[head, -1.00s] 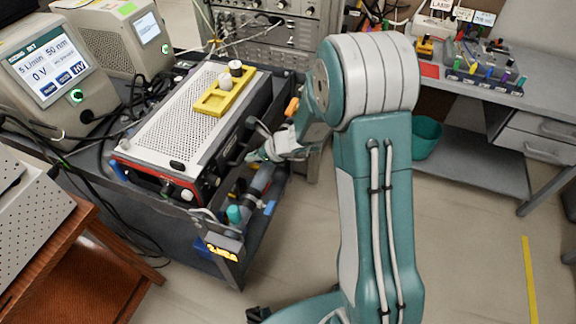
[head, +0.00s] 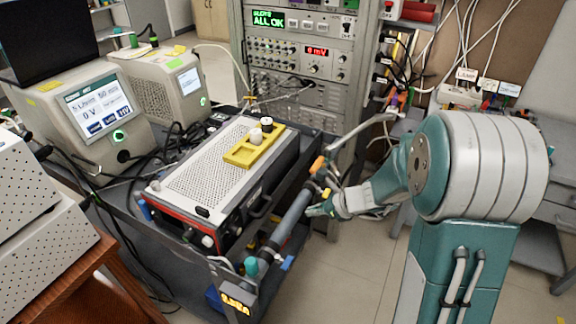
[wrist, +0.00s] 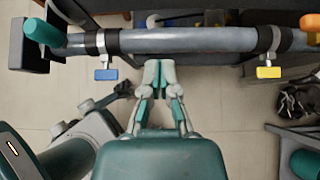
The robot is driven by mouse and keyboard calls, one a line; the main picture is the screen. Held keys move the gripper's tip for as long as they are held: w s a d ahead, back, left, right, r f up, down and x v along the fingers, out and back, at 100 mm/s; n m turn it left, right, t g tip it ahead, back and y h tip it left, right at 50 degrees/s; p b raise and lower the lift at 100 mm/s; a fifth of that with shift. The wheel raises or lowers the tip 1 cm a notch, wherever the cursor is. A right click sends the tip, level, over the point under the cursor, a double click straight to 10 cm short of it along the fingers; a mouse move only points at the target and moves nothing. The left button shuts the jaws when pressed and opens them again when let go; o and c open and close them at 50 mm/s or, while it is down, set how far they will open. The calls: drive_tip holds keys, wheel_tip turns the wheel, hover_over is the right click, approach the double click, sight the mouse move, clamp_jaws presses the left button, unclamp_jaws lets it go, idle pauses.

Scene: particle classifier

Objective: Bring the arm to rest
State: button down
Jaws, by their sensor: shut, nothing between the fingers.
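My arm is teal and white and bends in from the right of the head view. My gripper (head: 318,208) is beside the right side of the cart, close to a grey tube (head: 292,222) along the cart's edge. In the wrist view my gripper (wrist: 158,75) has its fingertips together just below the grey tube (wrist: 190,41). Nothing shows between the fingers. Whether the fingertips touch the tube I cannot tell.
The cart carries a perforated instrument box (head: 210,165) with a yellow holder (head: 252,150) on top. A blue tag (wrist: 106,74) and a yellow tag (wrist: 269,72) hang from the tube's clamps. An equipment rack (head: 300,60) stands behind. Floor (head: 345,275) is clear between cart and arm.

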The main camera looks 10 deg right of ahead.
drive_tip(key=s+a+r+n+g+h, duration=0.2)
drive_tip(key=s+a+r+n, duration=0.2)
drive_tip(key=s+r+n, duration=0.8)
drive_tip(key=s+d+r+n+t+h, duration=0.1)
drive_tip(key=s+d+r+n+h, duration=0.1)
drive_tip(key=s+n, duration=0.4)
drive_tip(key=s+d+r+n+t+h, duration=0.1)
drive_tip(key=s+d+r+n+h, duration=0.1)
drive_tip(key=n, duration=0.5)
drive_tip(key=s+r+h, duration=0.1)
drive_tip(key=s+h, duration=0.1)
drive_tip(key=s, duration=0.1)
drive_tip(key=shift+s+d, duration=0.3)
drive_tip(key=shift+s, duration=0.05)
